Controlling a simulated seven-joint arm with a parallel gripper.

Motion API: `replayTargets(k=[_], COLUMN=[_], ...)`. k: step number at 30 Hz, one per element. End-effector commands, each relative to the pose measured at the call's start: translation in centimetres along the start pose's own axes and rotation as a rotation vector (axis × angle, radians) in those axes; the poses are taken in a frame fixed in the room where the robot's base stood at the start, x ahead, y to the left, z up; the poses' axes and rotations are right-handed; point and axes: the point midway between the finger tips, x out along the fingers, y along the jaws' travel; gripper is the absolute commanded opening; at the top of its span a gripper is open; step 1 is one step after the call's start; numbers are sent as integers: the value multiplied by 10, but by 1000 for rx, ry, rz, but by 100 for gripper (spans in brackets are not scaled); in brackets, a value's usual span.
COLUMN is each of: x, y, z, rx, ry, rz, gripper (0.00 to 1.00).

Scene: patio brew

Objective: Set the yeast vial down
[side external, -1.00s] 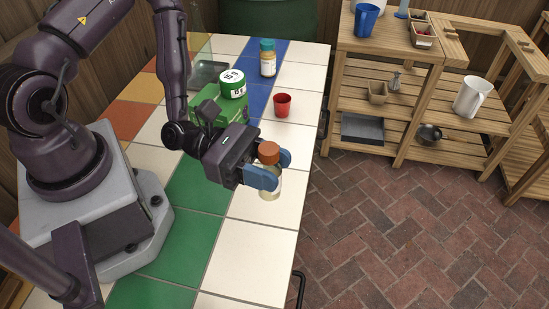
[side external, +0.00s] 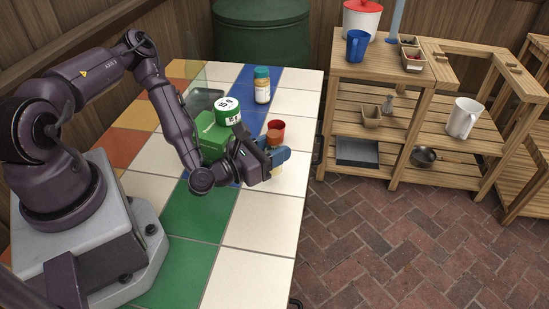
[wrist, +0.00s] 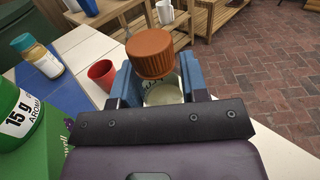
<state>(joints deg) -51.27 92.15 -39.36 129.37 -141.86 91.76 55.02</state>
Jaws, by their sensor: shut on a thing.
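The yeast vial is a small clear bottle with an orange-brown ribbed cap (wrist: 150,53) and pale contents (wrist: 163,94). My gripper (side external: 277,158) is shut on it, with the blue fingers on either side of its body below the cap. In the side view the vial's cap (side external: 274,137) shows just above the fingers, over the right part of the tiled table (side external: 262,215). The vial looks roughly upright. Its base is mostly hidden by the gripper, so I cannot tell whether it touches the tiles.
A red cup (side external: 277,127) stands close behind the vial. A green box (side external: 211,137) and a green-white round tub (side external: 227,110) are to its left. A teal-capped bottle (side external: 262,86) stands farther back. Front tiles are clear. Wooden shelves (side external: 385,100) stand right.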

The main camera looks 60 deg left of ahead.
Motion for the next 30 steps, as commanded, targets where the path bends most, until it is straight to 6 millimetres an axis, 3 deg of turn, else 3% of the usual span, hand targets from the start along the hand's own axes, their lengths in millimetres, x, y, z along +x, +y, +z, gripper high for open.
replayTargets(k=[6,17,18,20,30], x=[0,0,0,0,0], y=[-1,0,0,0,0], z=[-26,-30,-30,-30,-26], rx=[-1,0,0,0,-1], ry=[0,-1,0,0,-1], rz=[-2,-2,-2,-2,-3], gripper=[17,17,50,64,66])
